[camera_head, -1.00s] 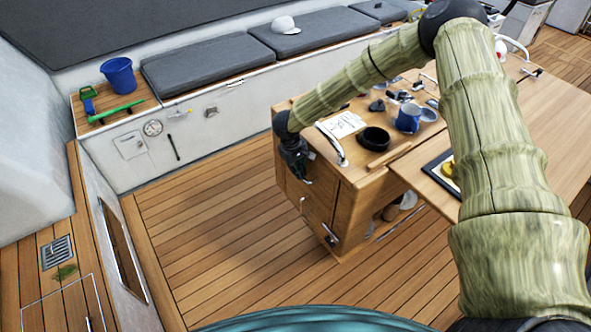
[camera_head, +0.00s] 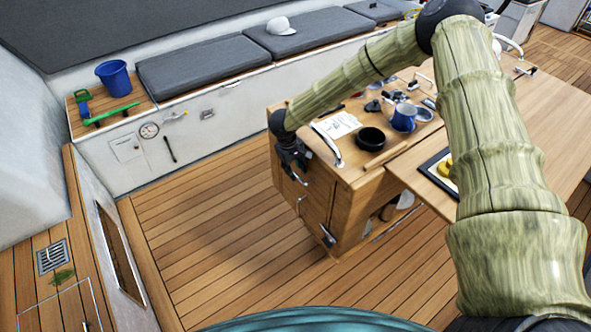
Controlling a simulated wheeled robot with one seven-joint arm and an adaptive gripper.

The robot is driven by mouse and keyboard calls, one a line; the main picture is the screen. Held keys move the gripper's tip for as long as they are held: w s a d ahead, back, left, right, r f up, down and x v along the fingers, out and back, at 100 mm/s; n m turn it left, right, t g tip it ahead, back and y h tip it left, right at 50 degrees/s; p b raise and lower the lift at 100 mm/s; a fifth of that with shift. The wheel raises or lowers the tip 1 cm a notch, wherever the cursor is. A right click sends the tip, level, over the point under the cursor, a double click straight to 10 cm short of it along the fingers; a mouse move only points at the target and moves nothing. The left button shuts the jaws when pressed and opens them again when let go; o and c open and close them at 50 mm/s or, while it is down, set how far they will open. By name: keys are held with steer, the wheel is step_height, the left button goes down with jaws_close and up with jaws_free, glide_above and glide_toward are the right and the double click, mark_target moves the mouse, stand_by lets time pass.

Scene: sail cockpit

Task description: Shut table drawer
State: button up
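The wooden cockpit table (camera_head: 347,178) stands right of centre, with a cabinet end facing left and a flat leaf to the right. Its drawer front (camera_head: 291,181) is in the upper part of that left end, below the table top. The drawer looks flush or nearly flush, but my arm hides part of it and I cannot tell exactly. My gripper (camera_head: 297,170) is dark and small, pointing down at the drawer front, touching it or very close. Its fingers are too small and shadowed to tell open from shut.
A black bowl (camera_head: 371,139), a paper sheet (camera_head: 338,124) and a blue mug (camera_head: 404,117) stand on the table top. A lower door (camera_head: 317,207) is below the drawer. A bench with grey cushions (camera_head: 205,70) and a blue bucket (camera_head: 114,77) lies behind. The deck (camera_head: 215,235) to the left is clear.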

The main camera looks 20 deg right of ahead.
step_height(320, 180, up, 11)
steer(key=a, duration=0.2)
steer(key=shift+s, duration=0.35)
steer(key=s+d+f+m+t+h, duration=0.1)
steer(key=s+f+m+t+h, duration=0.15)
steer(key=s+f, duration=1.4)
steer(key=s+d+f+m+g+y, duration=0.1)
steer(key=s+f+g+y, duration=0.15)
steer(key=s, duration=1.25)
steer(key=s+f+m+g+y, duration=0.1)
steer(key=s+f+y, duration=0.15)
steer(key=s, duration=1.15)
step_height(320, 180, down, 7)
steer(key=b, duration=0.6)
steer(key=shift+s+b, duration=0.15)
steer(key=shift+b, duration=0.2)
steer(key=shift+r+h, duration=0.1)
steer(key=shift+h, duration=0.15)
